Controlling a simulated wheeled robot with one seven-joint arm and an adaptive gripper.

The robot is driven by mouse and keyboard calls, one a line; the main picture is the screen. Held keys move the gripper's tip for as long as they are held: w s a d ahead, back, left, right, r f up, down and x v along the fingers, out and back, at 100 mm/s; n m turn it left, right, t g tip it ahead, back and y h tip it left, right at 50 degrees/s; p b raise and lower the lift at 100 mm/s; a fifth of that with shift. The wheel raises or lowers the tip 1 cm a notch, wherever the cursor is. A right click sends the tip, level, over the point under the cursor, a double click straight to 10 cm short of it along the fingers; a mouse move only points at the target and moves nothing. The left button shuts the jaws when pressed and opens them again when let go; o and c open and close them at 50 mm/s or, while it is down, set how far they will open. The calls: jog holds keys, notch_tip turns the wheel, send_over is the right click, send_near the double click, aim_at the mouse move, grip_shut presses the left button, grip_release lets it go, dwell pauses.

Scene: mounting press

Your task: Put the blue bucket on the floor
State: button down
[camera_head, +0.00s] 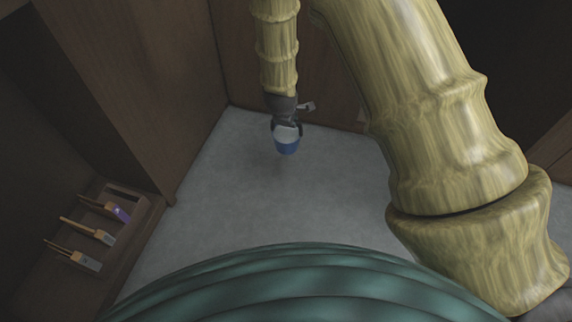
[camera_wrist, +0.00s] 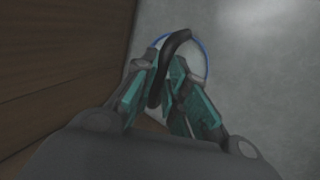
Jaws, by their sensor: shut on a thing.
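The blue bucket (camera_head: 287,146) is a small blue pail with a pale inside, near the far wall in the head view. In the wrist view the blue bucket (camera_wrist: 206,62) shows its blue rim and a dark curved handle (camera_wrist: 178,38). My gripper (camera_head: 286,127) is directly above the bucket, pointing down. In the wrist view my gripper (camera_wrist: 166,82) has its fingers closed on the handle. The floor (camera_head: 245,200) is grey and lies under the bucket. I cannot tell whether the bucket touches it. The bucket's underside is hidden.
A wooden wall (camera_wrist: 60,65) stands close to the left of the bucket in the wrist view. A wooden rack (camera_head: 135,215) with several handled tools is at the lower left of the head view. Bare floor lies to the right and nearer to me.

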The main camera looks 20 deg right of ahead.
aim_at(290, 138)
jog(key=s+f+n+y, duration=0.1)
jog(key=f, duration=0.1)
jog(key=s+a+f+n, duration=0.1)
jog(key=s+f+n, duration=0.1)
jog(key=f, duration=0.1)
jog(key=s+a+f+n+y, duration=0.1)
jog(key=f+n, duration=0.1)
jog(key=shift+s+f+t+y+b, duration=0.15)
jog(key=shift+f+t+y+b, duration=0.15)
jog(key=shift+b, duration=0.1)
jog(key=s+f+n+y, duration=0.1)
jog(key=s+f+n, duration=0.2)
jog(key=s+f, duration=0.2)
jog(key=shift+y, duration=0.3)
jog(key=w+d+b, duration=0.1)
jog(key=w+b, duration=0.1)
jog(key=w, duration=0.3)
jog(key=w+d+b, duration=0.2)
jog(key=w+b, duration=0.1)
jog(key=w, duration=0.2)
jog(key=w+d+f+b, duration=0.1)
jog(key=w+b, duration=0.1)
jog(key=w, duration=0.3)
jog(key=shift+d, duration=0.15)
notch_tip(290, 138, down, 4)
jog(key=b, duration=0.3)
jog(key=shift+s+r, duration=0.1)
jog(key=shift+r, duration=0.1)
